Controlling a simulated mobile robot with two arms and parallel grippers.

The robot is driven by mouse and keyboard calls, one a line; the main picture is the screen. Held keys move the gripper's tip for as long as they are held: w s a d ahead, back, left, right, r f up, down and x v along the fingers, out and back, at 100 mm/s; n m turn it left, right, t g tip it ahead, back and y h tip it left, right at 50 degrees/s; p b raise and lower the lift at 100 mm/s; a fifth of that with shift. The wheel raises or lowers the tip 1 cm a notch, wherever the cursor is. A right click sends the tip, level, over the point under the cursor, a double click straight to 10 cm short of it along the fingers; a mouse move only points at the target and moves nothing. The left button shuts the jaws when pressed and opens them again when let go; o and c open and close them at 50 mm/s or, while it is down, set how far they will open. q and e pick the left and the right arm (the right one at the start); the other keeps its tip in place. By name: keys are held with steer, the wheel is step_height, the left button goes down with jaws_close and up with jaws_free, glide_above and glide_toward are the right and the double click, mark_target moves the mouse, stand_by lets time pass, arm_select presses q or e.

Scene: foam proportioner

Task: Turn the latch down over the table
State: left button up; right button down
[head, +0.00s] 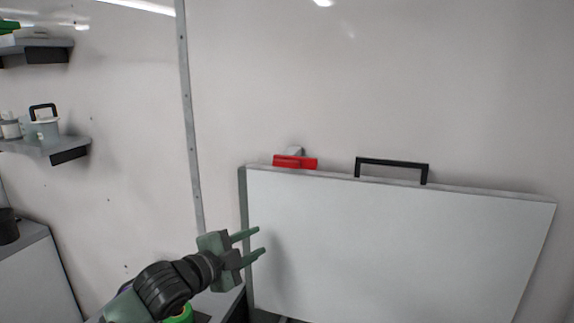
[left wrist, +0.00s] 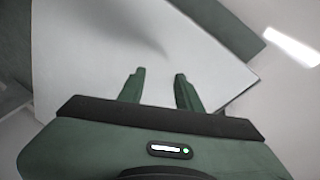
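The latch (head: 295,161) is a red bar on a grey mount on the wall. It lies roughly level across the top edge of the folded-up table. The table (head: 400,245) is a large white panel standing upright against the wall, with a black handle (head: 392,162) on its top edge. My left gripper (head: 262,242) is open and empty in front of the table's left part, below the latch. In the left wrist view its two fingers (left wrist: 160,85) are apart with the pale panel (left wrist: 90,50) beyond them. My right gripper is not in view.
Two wall shelves (head: 45,147) with containers are at the left. A grey cabinet (head: 35,270) stands at the lower left. A metal strip (head: 188,100) runs down the wall. The wall above the latch is clear.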

mark_target(284, 166)
arm_select(q)
step_height(284, 166, up, 17)
steer(key=s+d+m+h, duration=0.1)
steer(key=s+m+h, duration=0.15)
steer(key=m, duration=0.45)
steer(key=p+x, duration=0.2)
steer(key=x, duration=0.6)
steer(key=shift+w+d+r, duration=0.1)
steer(key=shift+w+d, duration=0.05)
jaws_close()
